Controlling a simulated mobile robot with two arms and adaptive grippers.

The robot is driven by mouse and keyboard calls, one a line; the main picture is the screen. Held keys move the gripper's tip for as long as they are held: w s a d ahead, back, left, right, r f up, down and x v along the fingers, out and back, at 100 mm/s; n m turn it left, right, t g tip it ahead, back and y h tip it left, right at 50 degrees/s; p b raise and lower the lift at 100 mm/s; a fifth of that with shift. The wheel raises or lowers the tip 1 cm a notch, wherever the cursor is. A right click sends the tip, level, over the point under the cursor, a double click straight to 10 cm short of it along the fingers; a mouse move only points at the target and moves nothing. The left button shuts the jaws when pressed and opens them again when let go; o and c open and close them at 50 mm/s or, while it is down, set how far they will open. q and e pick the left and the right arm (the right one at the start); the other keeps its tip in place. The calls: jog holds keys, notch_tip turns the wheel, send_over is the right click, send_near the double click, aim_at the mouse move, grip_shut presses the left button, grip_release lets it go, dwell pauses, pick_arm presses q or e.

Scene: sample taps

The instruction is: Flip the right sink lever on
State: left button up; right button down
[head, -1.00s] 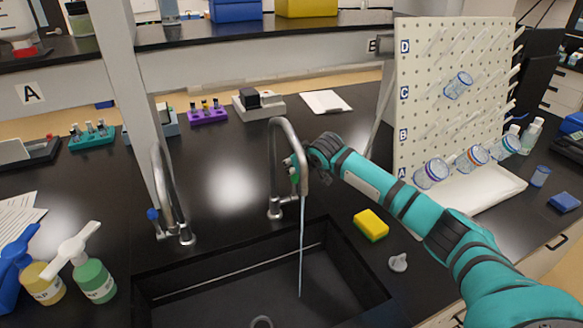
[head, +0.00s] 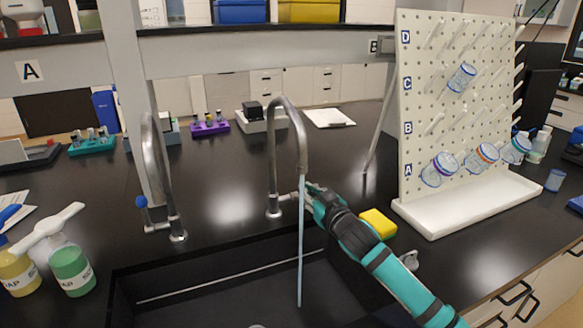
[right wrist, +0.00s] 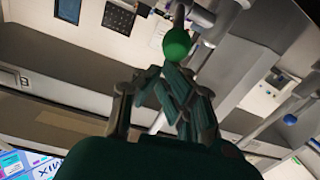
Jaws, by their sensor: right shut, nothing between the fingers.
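The right faucet (head: 275,160) is a metal gooseneck at the sink's back edge, and a stream of water (head: 300,245) falls from its spout into the black sink (head: 215,272). Its lever (head: 290,196) is partly hidden behind the water and my right gripper. In the right wrist view the lever's green knob (right wrist: 178,44) is just beyond the fingertips; I cannot tell if they touch. My right gripper (head: 309,190) is beside the faucet, just right of the stream, and its fingers (right wrist: 180,92) are shut and empty. My left gripper is not in view.
The left faucet (head: 160,180) has a blue-tipped lever (head: 142,202) and no water. A yellow sponge (head: 378,223) lies right of my right gripper, near the white drying rack (head: 425,120). Soap bottles (head: 72,268) stand at the left. Open counter lies behind the faucets.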

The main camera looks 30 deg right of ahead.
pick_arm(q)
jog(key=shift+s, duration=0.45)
pick_arm(e)
jog(key=shift+s+a+f, duration=0.1)
jog(key=shift+s+f, duration=0.55)
jog(key=shift+f, duration=0.25)
jog(key=shift+f, duration=0.25)
notch_tip(320, 180, up, 6)
jog(key=f+p, duration=0.1)
jog(key=p, duration=0.4)
pick_arm(q)
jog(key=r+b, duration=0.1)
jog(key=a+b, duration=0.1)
jog(key=b, duration=0.1)
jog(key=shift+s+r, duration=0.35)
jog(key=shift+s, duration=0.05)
pick_arm(e)
jog(key=s+f, duration=0.3)
jog(key=s, duration=0.6)
jog(key=shift+s+a, duration=0.25)
jog(key=shift+a, duration=0.15)
jog(key=shift+f, duration=0.1)
